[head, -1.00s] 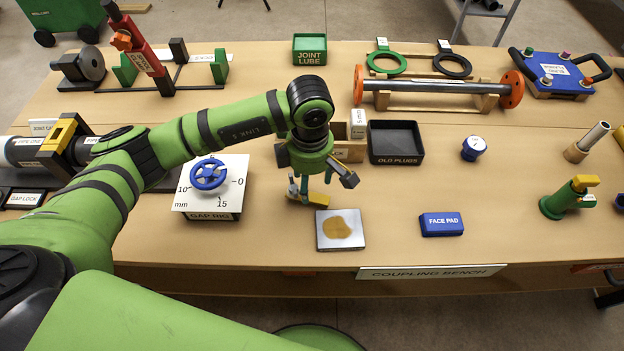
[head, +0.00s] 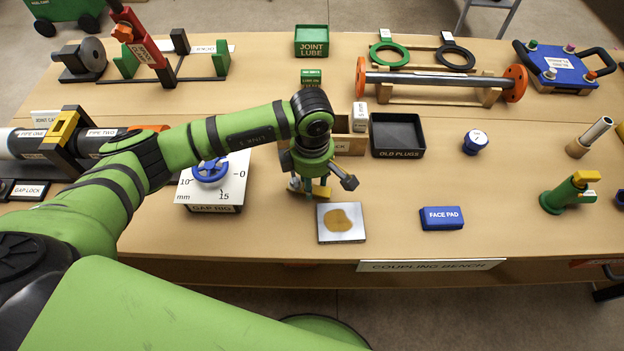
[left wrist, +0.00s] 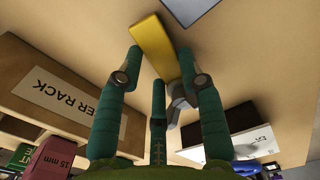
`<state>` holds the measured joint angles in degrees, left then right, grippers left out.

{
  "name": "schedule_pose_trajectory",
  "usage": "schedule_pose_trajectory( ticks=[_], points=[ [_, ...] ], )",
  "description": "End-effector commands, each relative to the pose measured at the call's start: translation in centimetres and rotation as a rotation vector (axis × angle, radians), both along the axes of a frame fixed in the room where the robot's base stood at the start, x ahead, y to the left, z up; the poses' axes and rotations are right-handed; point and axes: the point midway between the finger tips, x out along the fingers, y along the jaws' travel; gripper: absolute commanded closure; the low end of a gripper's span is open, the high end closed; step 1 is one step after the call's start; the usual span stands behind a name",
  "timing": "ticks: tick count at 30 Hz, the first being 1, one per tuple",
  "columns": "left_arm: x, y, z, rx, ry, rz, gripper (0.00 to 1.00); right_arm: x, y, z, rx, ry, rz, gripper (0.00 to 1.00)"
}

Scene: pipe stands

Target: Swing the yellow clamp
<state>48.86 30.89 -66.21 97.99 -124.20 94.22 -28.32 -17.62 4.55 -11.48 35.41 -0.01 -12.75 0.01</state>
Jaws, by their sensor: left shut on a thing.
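My left gripper (head: 316,186) hangs low over the bench, just behind a square plate (head: 327,236) with a tan patch. In the left wrist view its green fingers (left wrist: 165,77) close around a yellow bar (left wrist: 152,42) with a grey part (left wrist: 181,103) beyond it. In the head view the yellow bar (head: 318,194) shows only in part beneath the gripper. Whether it touches the bench is unclear. Another yellow piece (head: 62,130) sits over the pipes at the left. A green stand (head: 562,197) with a yellow top is at the right. My right gripper is out of view.
The gap rig (head: 208,209) with its blue wheel is left of the gripper, under my forearm. A wooden rack (head: 349,145) and the old plugs tray (head: 398,153) stand behind it. A blue face pad (head: 441,219) lies to the right, with bare bench around it.

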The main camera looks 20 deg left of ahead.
Motion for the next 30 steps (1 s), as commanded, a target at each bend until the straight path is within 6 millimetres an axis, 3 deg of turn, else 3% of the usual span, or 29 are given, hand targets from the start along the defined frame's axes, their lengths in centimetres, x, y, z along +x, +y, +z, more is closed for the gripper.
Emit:
schedule_pose_trajectory(
  ticks=[6, 17, 18, 20, 30],
  points=[
    [0.7, 0.2, -0.3, -0.002, -0.002, 0.182, 1.00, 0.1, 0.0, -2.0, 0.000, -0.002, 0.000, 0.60],
    [0.8, 0.2, 0.0, -0.002, 0.001, 0.235, 1.00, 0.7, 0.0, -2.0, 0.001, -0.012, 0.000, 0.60],
    [0.8, 0.2, 0.0, -0.002, 0.001, 0.235, 0.58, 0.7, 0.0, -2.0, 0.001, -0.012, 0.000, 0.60],
    [0.8, 0.2, 0.0, -0.002, 0.001, 0.235, 0.38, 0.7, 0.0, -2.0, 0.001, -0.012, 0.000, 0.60],
    [0.8, 0.4, 0.0, 0.002, 0.001, 0.236, 0.38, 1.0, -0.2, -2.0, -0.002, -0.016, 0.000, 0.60]
  ],
)
